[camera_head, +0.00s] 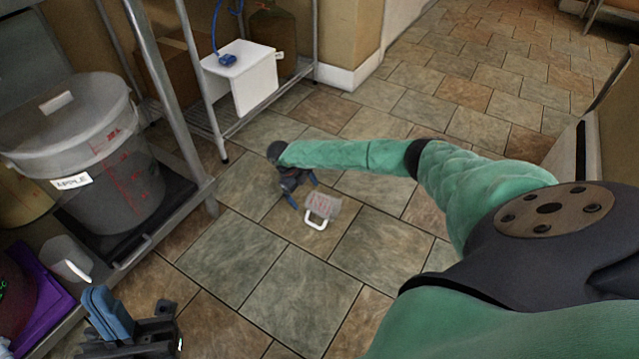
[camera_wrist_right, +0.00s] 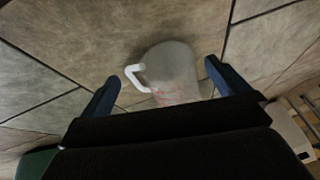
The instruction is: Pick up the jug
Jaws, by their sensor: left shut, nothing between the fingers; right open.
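A clear jug (camera_head: 322,206) with a white handle and red markings is on the tiled floor. In the right wrist view the jug (camera_wrist_right: 176,75) shows between my two blue fingers, its handle toward the left finger. My right gripper (camera_head: 303,190) is open and right beside the jug; its fingers (camera_wrist_right: 162,76) show no clear contact with it. My left gripper (camera_head: 108,318) is shut and empty at the lower left of the head view, far from the jug.
A metal rack on the left holds a large lidded bucket (camera_head: 95,150) labelled apple. A white stool-like box (camera_head: 243,78) stands on the back shelf. Floor around the jug is clear.

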